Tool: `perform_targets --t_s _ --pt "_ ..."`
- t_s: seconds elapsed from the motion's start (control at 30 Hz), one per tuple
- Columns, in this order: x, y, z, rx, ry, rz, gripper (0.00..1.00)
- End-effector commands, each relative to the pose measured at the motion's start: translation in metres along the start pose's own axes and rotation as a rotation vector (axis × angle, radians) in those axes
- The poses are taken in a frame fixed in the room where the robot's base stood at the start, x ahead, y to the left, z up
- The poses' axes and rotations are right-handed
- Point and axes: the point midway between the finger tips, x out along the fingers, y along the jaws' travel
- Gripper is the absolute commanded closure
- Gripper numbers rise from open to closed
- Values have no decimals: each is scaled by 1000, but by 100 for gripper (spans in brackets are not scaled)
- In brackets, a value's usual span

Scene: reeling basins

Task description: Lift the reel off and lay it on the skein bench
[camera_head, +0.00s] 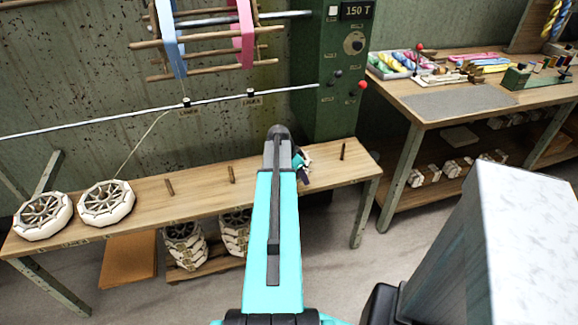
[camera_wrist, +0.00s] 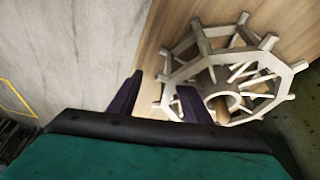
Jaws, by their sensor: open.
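In the wrist view, a pale wooden reel (camera_wrist: 180,70) with spokes and short end posts lies on a wooden bench around a round peg (camera_wrist: 222,108). My gripper (camera_wrist: 160,84) is open; its dark fingers are spread just at the reel's near-left rim, with nothing visibly held. Whether they touch it I cannot tell. In the head view, my arm covers most of the gripper over the low bench (camera_head: 200,195); I cannot make out this reel there. A frame with blue (camera_head: 170,45) and pink (camera_head: 245,40) skeins hangs above. A bench with a grey mat (camera_head: 458,102) stands right.
Two pale wheels (camera_head: 106,218) (camera_head: 42,230) lie at the low bench's left end; a thread rises from one. Upright pegs (camera_head: 231,174) (camera_head: 343,150) stand along it. A rail (camera_head: 80,122) crosses behind. A large grey block (camera_head: 520,230) fills the right foreground.

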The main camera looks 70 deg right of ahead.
Motion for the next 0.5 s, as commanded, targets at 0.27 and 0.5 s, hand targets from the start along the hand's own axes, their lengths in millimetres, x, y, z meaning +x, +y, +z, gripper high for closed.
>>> perform_targets --t_s 0.27,0.5 --pt "0 0 0 0 0 0 69" --pt "0 0 0 -1 0 0 100"
